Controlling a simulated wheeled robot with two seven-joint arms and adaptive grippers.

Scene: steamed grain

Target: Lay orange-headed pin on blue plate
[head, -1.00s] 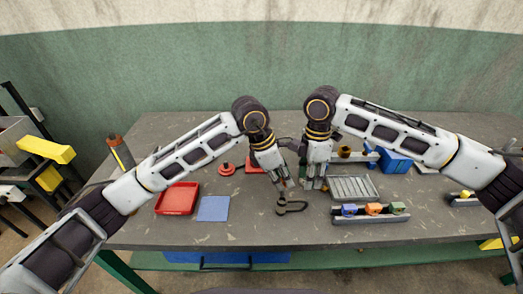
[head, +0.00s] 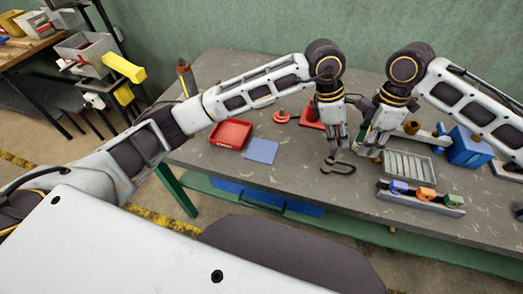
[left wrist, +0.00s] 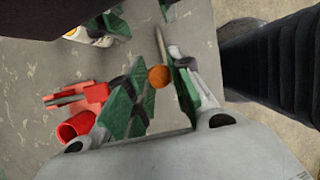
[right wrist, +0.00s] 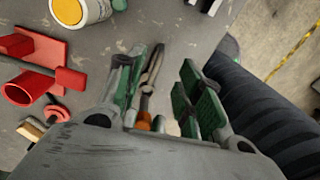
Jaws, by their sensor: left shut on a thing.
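The blue plate (head: 262,150) lies flat and bare on the table, left of both grippers. My left gripper (head: 333,150) points down near the middle of the table, beside the dark hook. In the left wrist view it (left wrist: 157,88) is shut on the orange-headed pin (left wrist: 158,76); the round orange head shows between the pads, and the shaft is hard to make out. My right gripper (head: 367,148) is close to its right. In the right wrist view its pads (right wrist: 160,95) stand apart, with a slim orange-ended piece seen between them; whether they touch it is unclear.
A red tray (head: 231,133) is beside the plate. The dark hook (head: 342,169) lies below the grippers. A grey ribbed tray (head: 410,165), a rack with coloured pieces (head: 420,198) and a blue bin (head: 470,150) fill the right side. Table between plate and hook is clear.

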